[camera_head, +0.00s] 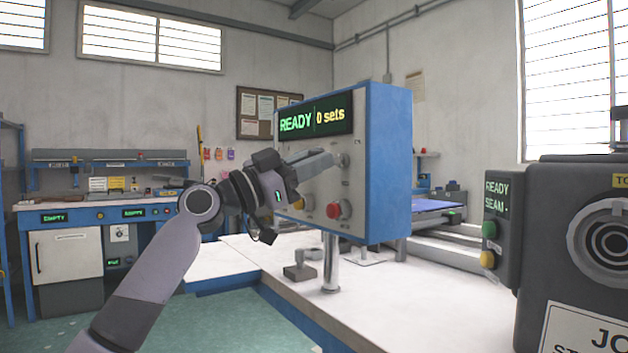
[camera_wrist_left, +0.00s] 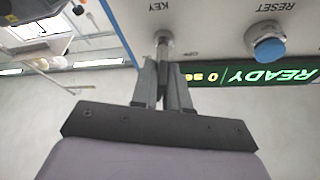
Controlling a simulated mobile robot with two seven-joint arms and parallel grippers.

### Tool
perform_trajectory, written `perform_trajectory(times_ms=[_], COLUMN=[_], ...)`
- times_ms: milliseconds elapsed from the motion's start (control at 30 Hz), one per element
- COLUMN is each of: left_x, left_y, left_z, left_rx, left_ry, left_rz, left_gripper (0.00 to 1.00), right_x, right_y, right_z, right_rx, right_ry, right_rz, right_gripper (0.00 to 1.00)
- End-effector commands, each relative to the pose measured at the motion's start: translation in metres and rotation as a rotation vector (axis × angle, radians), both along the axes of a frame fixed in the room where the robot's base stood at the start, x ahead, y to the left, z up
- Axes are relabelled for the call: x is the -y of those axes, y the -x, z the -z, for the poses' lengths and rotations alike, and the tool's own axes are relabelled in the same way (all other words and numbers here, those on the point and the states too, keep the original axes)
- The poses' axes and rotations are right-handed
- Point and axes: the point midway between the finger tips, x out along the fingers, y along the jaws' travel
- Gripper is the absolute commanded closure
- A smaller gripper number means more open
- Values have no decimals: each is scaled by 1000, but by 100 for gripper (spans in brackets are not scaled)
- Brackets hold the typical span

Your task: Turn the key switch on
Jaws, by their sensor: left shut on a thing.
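In the head view the key switch (camera_head: 342,160) sits at the upper right of the panel, below the display (camera_head: 316,118) that reads READY and 0 sets. My left gripper (camera_head: 332,160) reaches across the panel from the left. In the left wrist view its two fingers (camera_wrist_left: 163,62) are closed around the key switch. The fingertips hide part of the key. My right gripper is not in view.
A red button (camera_head: 339,209) and a yellow button (camera_head: 305,207) are lower on the panel. A blue RESET button (camera_wrist_left: 269,49) is beside the key in the left wrist view. The box stands on a metal post (camera_head: 330,262) on a white table (camera_head: 400,300). A dark machine (camera_head: 570,250) stands at right.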

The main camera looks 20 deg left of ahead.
Motion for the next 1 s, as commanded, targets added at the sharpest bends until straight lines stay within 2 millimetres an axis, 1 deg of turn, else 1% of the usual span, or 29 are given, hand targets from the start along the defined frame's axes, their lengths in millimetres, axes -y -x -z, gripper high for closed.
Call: perform_trajectory(times_ms=[300, 500, 667, 1000], left_x=[0, 0, 0, 0], left_y=[-1, -1, 0, -1], left_z=[-1, -1, -1, 0], left_rx=[153, 220, 255, 276], left_ry=[-197, -286, -330, -357], left_rz=[2, 1, 0, -2], left_gripper=[100, 100, 100, 100], right_x=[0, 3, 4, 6], right_y=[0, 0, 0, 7], right_z=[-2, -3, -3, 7], right_rx=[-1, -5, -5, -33], right_ry=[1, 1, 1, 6], right_rz=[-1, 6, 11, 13], right_gripper=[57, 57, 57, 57])
